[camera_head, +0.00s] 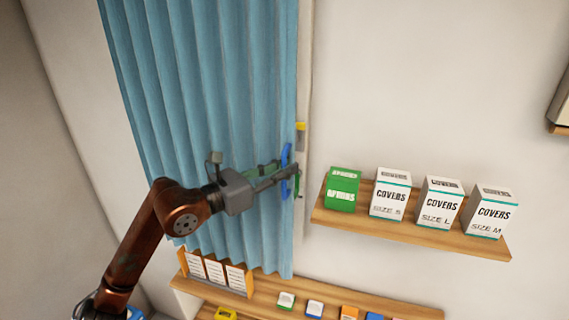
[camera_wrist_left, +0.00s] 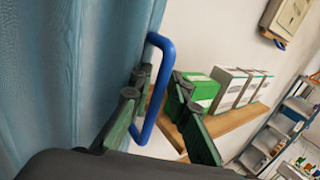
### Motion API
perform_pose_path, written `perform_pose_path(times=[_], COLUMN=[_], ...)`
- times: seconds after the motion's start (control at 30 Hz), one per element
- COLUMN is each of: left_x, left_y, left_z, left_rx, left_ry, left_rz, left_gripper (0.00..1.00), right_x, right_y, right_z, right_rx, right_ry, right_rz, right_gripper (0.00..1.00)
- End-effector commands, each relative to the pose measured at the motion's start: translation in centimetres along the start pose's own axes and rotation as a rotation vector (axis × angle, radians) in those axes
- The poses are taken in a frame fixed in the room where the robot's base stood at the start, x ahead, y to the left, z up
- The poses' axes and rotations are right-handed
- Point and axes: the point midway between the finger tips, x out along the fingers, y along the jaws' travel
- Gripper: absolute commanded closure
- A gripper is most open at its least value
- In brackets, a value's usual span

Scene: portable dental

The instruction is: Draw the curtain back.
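The blue curtain (camera_head: 205,100) hangs in pleats on the left of the head view and fills the left of the left wrist view (camera_wrist_left: 70,70). A blue loop handle (camera_head: 287,153) is on its right edge. The handle stands out clearly in the left wrist view (camera_wrist_left: 158,88). My left gripper (camera_head: 286,172) is at this handle. Its green fingers are apart, with the handle's bar between them in the left wrist view (camera_wrist_left: 157,96). I see no firm grip on the bar, and contact with the left finger is unclear. My right gripper is not in view.
A wooden shelf (camera_head: 410,230) right of the curtain carries a green box (camera_head: 342,188) and white cover boxes (camera_head: 438,202), close to my gripper. A lower shelf (camera_head: 265,302) holds cards and small boxes. A yellow piece (camera_head: 300,126) sits on the pale post beside the curtain.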

Motion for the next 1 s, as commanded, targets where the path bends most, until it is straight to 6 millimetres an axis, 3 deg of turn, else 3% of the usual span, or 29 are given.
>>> perform_pose_path(times=[0.27, 0.53, 1.0], left_x=[0.21, 0.19, 0.17], left_y=[0.0, 0.0, 0.02], left_z=[-0.08, -0.07, -0.07], left_rx=[0.0, 0.0, 0.0], left_ry=[0.0, 0.0, 0.0], left_rz=[0.0, 0.0, 0.0], left_gripper=[0.83, 1.0, 1.0], right_x=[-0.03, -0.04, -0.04], right_y=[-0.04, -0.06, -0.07], right_z=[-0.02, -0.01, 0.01], right_rx=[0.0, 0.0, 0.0], right_ry=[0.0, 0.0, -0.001], right_rz=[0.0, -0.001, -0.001], right_gripper=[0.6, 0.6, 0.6])
